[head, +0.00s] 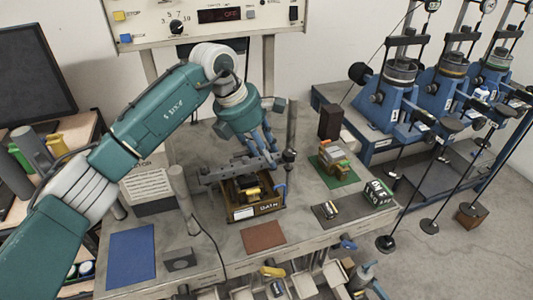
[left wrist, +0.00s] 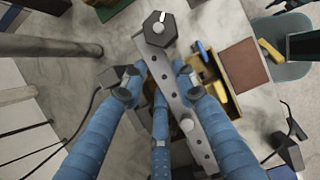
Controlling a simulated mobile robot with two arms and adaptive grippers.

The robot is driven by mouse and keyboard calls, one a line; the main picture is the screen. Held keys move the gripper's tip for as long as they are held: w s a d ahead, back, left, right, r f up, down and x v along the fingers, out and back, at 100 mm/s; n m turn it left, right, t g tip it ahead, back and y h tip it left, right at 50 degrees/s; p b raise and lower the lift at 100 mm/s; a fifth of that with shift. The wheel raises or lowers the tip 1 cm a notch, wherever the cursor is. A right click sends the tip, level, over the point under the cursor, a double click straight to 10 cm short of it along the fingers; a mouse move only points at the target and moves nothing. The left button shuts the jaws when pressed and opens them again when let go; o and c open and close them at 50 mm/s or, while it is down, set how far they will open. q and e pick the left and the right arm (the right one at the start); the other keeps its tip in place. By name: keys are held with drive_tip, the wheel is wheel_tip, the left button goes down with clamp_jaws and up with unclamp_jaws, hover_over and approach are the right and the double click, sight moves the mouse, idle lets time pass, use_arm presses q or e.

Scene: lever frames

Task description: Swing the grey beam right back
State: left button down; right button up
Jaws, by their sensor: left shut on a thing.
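The grey beam (head: 222,174) is a flat bar with a row of holes, lying level above the bench. In the head view its right end meets an upright post (head: 291,125) with a dark knob. In the left wrist view the beam (left wrist: 193,128) runs from a dark hex nut (left wrist: 159,28) down to the lower right. My left gripper (head: 266,149) is shut on the beam near the post end. Its blue fingers (left wrist: 156,86) lie on both sides of the bar. The exact contact is partly hidden in the head view. My right gripper is not in view.
A wooden box (head: 255,210) with yellow-handled things stands under the beam. A grey post (head: 184,198) rises left of the beam's free end. A green mat with blocks (head: 335,164) lies right of the post. Blue (head: 132,256) and brown (head: 263,237) mats lie in front.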

use_arm(q)
drive_tip(key=w+a+n+b, duration=0.1)
drive_tip(key=w+a+n, duration=0.1)
drive_tip(key=w+a+n+t+y+b, duration=0.1)
drive_tip(key=w+n, duration=0.1)
drive_tip(key=w+a+n+t+b, duration=0.1)
drive_tip(key=w+a+n+b, duration=0.1)
drive_tip(key=w, duration=0.1)
drive_tip(key=shift+w+a+n+y, duration=0.1)
drive_tip(key=shift+a+n+y, duration=0.2)
drive_tip(key=shift+a+n, duration=0.1)
drive_tip(key=w+a+n+y+b, duration=0.1)
drive_tip(key=a+n+b, duration=0.1)
drive_tip(key=a+n, duration=0.2)
drive_tip(key=w+a+n+t+y+b, duration=0.1)
drive_tip(key=a+n+y+b, duration=0.1)
drive_tip(key=a+n, duration=0.2)
drive_tip(key=shift+w+a, duration=0.25)
drive_tip(key=shift+a, duration=0.85)
drive_tip(key=shift+r, duration=0.1)
drive_tip(key=c, duration=1.3)
unclamp_jaws()
drive_tip(key=v, duration=1.2)
